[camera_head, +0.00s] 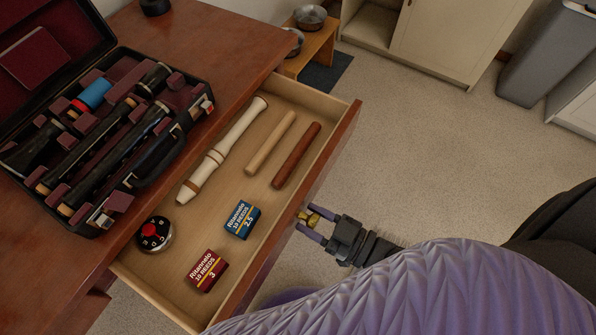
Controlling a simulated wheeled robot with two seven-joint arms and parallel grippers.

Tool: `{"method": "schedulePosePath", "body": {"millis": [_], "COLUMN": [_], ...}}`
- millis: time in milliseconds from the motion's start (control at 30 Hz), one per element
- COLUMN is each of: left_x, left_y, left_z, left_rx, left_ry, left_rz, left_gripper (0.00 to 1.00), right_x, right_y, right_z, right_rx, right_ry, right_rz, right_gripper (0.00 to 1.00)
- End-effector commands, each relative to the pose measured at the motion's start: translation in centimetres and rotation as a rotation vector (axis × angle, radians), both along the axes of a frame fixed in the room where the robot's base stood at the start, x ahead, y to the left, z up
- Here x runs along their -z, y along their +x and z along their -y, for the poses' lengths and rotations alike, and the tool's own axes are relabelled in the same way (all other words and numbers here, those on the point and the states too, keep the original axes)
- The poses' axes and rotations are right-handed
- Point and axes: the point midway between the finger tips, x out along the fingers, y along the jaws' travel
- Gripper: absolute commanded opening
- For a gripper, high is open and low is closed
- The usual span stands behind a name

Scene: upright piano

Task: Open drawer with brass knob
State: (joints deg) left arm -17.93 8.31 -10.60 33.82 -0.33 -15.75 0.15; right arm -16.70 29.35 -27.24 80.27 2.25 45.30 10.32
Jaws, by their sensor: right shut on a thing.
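The wooden drawer (269,263) stands pulled out from the brown desk (200,35), with its inside in plain view. Its brass knob (312,220) is on the outer front face. My right gripper (310,220) is shut on the brass knob, with one finger on each side of it. My right arm comes in from the lower right and covers part of the drawer front's lower end. My left gripper is not in view.
The drawer holds a cream recorder (222,150), two wooden sticks, two reed boxes (242,219) and a round red-and-black device (154,233). An open instrument case (110,140) lies on the desk. Carpet right of the drawer is clear. A cabinet and grey bin (545,55) stand beyond.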

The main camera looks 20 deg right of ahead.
Motion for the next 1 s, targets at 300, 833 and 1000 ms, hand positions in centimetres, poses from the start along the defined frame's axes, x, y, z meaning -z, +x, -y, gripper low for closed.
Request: {"method": "schedulePosePath", "body": {"millis": [300, 833, 1000], "left_x": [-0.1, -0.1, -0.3], "left_y": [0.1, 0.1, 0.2], "left_z": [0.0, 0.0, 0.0], "left_rx": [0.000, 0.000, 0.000], "left_ry": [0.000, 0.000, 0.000], "left_rz": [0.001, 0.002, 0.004], "left_gripper": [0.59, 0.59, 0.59], "right_x": [0.1, 0.1, 0.0], "right_y": [-0.6, -0.5, -1.3], "right_z": [0.4, 0.4, 0.9], "right_rx": [0.000, 0.000, 0.000], "right_ry": [-0.001, 0.000, -0.002], "right_rz": [-0.003, -0.002, -0.004], "right_gripper": [0.00, 0.83, 0.83]}}
